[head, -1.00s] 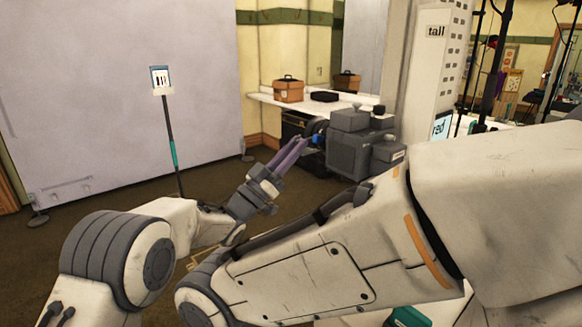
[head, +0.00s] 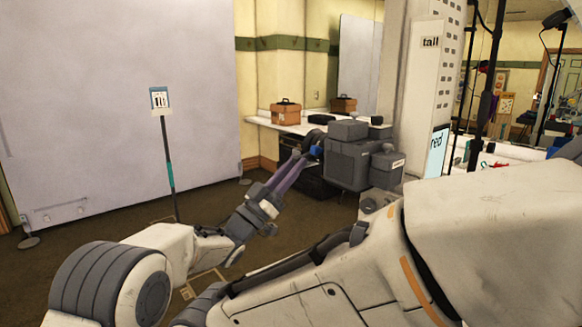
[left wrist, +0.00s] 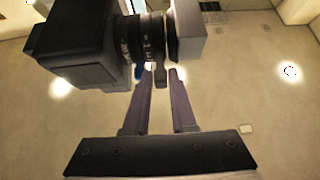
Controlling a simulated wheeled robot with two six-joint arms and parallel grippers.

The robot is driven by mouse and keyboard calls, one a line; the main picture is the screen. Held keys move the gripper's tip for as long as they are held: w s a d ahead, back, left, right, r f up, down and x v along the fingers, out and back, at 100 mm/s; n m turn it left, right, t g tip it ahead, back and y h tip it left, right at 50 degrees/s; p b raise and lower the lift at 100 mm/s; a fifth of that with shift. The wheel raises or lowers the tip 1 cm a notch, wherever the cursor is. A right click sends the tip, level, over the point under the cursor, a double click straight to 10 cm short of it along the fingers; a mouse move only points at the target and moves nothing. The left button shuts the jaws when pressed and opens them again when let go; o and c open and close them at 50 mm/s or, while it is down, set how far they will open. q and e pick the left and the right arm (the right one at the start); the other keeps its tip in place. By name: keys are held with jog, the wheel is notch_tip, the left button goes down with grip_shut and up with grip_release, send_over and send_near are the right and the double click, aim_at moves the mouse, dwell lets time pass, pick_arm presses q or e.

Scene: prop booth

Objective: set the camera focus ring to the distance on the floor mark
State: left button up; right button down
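The camera (head: 348,163) is a dark grey boxy body above the floor at mid-picture; its black lens (left wrist: 146,38) with white marks fills the top of the left wrist view. A dark tab (left wrist: 160,75) hangs below the lens. My left gripper (head: 307,157) has purple fingers and reaches up to the lens from the lower left. In the left wrist view its fingertips (left wrist: 165,72) stand apart on either side of the tab, with a gap at the right finger. Pale tape marks (head: 205,280) lie on the floor, partly behind my arm; their writing is unreadable. My right gripper is out of view.
A stand with a striped card (head: 160,98) stands left, before a large grey panel (head: 110,80). A shelf with an orange-brown box (head: 286,112) is behind the camera. A white column (head: 428,90) labelled "tall" and "red" rises at right. My arm covers much of the foreground.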

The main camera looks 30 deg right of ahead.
pick_arm(q)
jog(key=shift+o, duration=1.2)
jog(key=shift+d+f, duration=0.1)
jog(key=shift+f, duration=0.05)
jog(key=b+v, duration=0.2)
jog(key=v, duration=0.8)
jog(key=shift+a, duration=0.3)
